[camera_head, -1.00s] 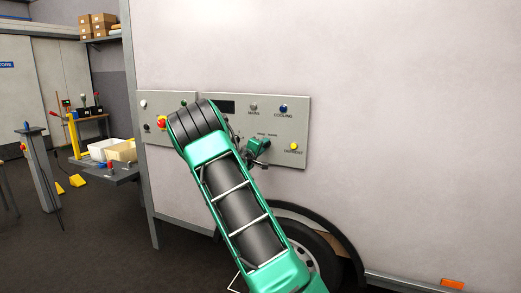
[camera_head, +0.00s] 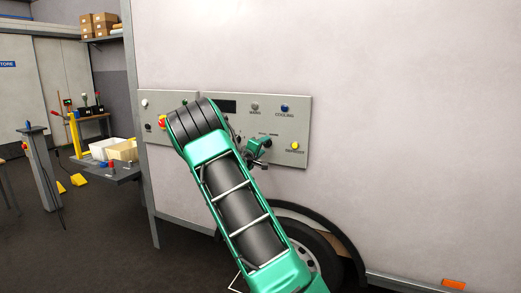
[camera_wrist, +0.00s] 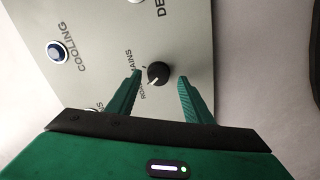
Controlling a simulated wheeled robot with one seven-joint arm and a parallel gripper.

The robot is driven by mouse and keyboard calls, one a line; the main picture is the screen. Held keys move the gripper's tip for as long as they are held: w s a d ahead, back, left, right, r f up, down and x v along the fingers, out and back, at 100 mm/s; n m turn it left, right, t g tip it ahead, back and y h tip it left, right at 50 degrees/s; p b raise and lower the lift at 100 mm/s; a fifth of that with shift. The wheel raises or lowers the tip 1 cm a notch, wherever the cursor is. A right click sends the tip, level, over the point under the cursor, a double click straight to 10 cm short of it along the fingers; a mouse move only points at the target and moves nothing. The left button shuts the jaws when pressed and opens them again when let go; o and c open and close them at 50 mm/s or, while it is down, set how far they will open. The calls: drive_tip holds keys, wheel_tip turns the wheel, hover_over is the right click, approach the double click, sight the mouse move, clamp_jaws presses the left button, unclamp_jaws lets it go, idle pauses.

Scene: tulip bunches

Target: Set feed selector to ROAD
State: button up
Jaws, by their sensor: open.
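The feed selector is a round black knob (camera_wrist: 159,73) with a white pointer mark, on the grey panel between my fingers in the wrist view. Small labels MAINS and ROAD stand to its left. The white mark points to the lower left, toward the ROAD label's side. My gripper (camera_wrist: 159,78) is open, with one green finger on each side of the knob. Gaps show between both fingers and the knob. In the head view my gripper (camera_head: 258,150) is at the control panel (camera_head: 293,130), and the arm hides the panel's middle and the selector.
A blue COOLING button (camera_wrist: 56,51) is left of the gripper in the wrist view. A yellow button (camera_head: 295,146) sits at the panel's lower right. The white trailer wall (camera_head: 410,130) is clear to the right. A wheel (camera_head: 312,248) is below.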

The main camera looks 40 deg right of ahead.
drive_tip(key=v, duration=1)
drive_tip(key=shift+w+a, duration=0.1)
drive_tip(key=shift+w, duration=0.05)
drive_tip(key=s+a+f+m+g+y, duration=0.1)
drive_tip(key=s+f+m+g+y, duration=0.25)
drive_tip(key=s, duration=0.55)
drive_tip(key=s+a+f+m+g+y, duration=0.1)
drive_tip(key=s+f+m+g+y, duration=0.2)
drive_tip(key=s, duration=0.7)
drive_tip(key=s+a+f+y, duration=0.2)
drive_tip(key=s+a+y, duration=0.3)
drive_tip(key=s+a, duration=0.7)
drive_tip(key=s+a+f+y, duration=0.2)
drive_tip(key=s+a+y, duration=0.3)
drive_tip(key=s+a, duration=0.8)
drive_tip(key=shift+s, duration=0.15)
drive_tip(key=shift+g, duration=0.25)
